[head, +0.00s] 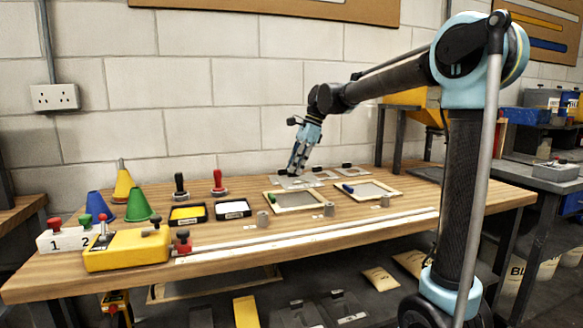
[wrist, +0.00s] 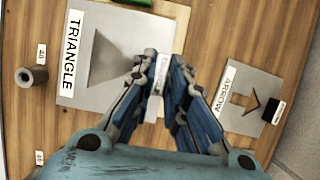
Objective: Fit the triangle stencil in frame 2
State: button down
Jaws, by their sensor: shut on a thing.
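The triangle stencil (wrist: 125,28) is a pale grey plate with a triangular cut-out and a label reading TRIANGLE, in the wrist view. My gripper (wrist: 161,75) is shut at the plate's right edge, on the stencil's handle, which the fingers mostly hide. In the head view my gripper (head: 293,171) points down over the stencil (head: 291,183) at the back of the bench; whether the plate is clear of the bench is hard to tell. Two wooden frames lie in front: one with a green piece (head: 294,207) and one with a blue piece (head: 386,194). I cannot read their numbers.
The arrow stencil (wrist: 236,112) with a black handle lies right of my gripper. A pale rail (head: 300,238) runs along the front. The wall is close behind.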

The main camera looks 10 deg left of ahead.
aim_at(292, 177)
jog(key=shift+s+a, duration=0.3)
jog(key=shift+a, duration=0.3)
jog(key=shift+f, duration=0.15)
jog(key=shift+s+f, duration=0.1)
jog(key=shift+f, duration=1.65)
jog(key=shift+f, duration=1.2)
dwell(0.9)
jog(key=c, duration=1.5)
grip_release()
jog(key=shift+c, duration=0.2)
jog(key=shift+o, duration=0.3)
jog(key=shift+r, duration=0.1)
jog(key=shift+v, duration=3.95)
